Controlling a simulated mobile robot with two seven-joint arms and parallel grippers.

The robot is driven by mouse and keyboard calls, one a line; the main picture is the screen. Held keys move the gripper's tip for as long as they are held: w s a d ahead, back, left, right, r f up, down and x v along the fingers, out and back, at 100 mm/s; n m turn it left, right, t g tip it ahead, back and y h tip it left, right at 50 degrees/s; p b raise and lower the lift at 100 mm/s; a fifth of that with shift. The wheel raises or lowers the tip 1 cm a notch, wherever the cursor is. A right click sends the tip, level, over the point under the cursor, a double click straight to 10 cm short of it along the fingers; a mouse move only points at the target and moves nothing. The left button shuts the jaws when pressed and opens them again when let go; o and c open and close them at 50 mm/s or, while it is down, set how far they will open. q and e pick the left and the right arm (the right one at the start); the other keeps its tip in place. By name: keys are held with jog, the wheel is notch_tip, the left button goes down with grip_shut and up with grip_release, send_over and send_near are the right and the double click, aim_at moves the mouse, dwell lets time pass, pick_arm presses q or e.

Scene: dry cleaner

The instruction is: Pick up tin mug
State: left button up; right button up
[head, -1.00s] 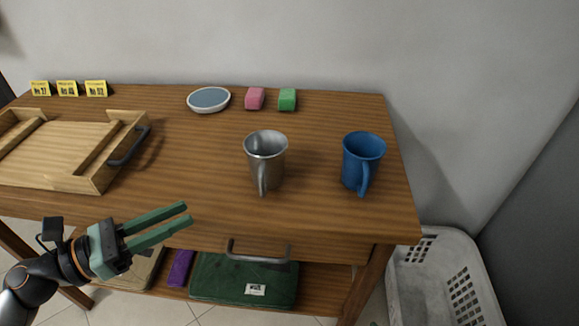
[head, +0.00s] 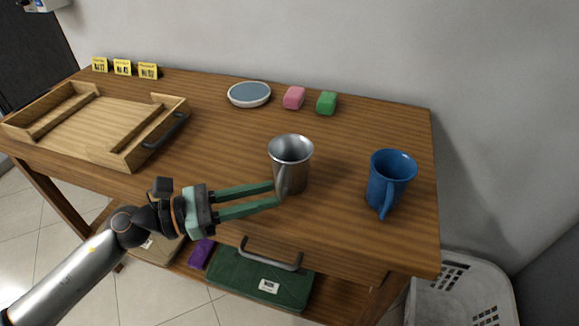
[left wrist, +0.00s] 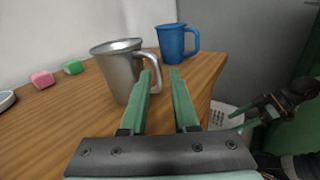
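The tin mug (head: 293,160) stands upright on the wooden table, its handle facing the front edge. It also shows in the left wrist view (left wrist: 117,70), with its handle on the right, beside and partly between the fingertips. My left gripper (head: 275,194) is open, its green fingers reaching from the left to the mug's handle. In the left wrist view the fingers (left wrist: 160,72) are apart with nothing clamped; I cannot tell whether one touches the handle. My right gripper (left wrist: 255,116) shows at the right of the left wrist view, too small to read.
A blue mug (head: 388,180) stands right of the tin mug. Behind are a white dish (head: 249,94), a pink block (head: 294,97) and a green block (head: 327,102). A wooden tray (head: 85,125) is at left. A white basket (head: 455,292) stands on the floor at right.

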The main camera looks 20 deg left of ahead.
aim_at(288, 173)
pick_arm(q)
jog(key=shift+x, duration=0.85)
jog(key=x, duration=0.1)
jog(key=p+x, duration=0.1)
jog(key=x, duration=0.2)
jog(key=shift+w+a+f, duration=0.1)
jog(key=shift+w+f, duration=0.05)
jog(key=shift+f, duration=0.15)
jog(key=shift+w+d+f+p, duration=0.15)
jog(key=shift+w+d+p, duration=0.15)
jog(key=shift+d, duration=0.15)
jog(key=c, duration=0.4)
grip_shut()
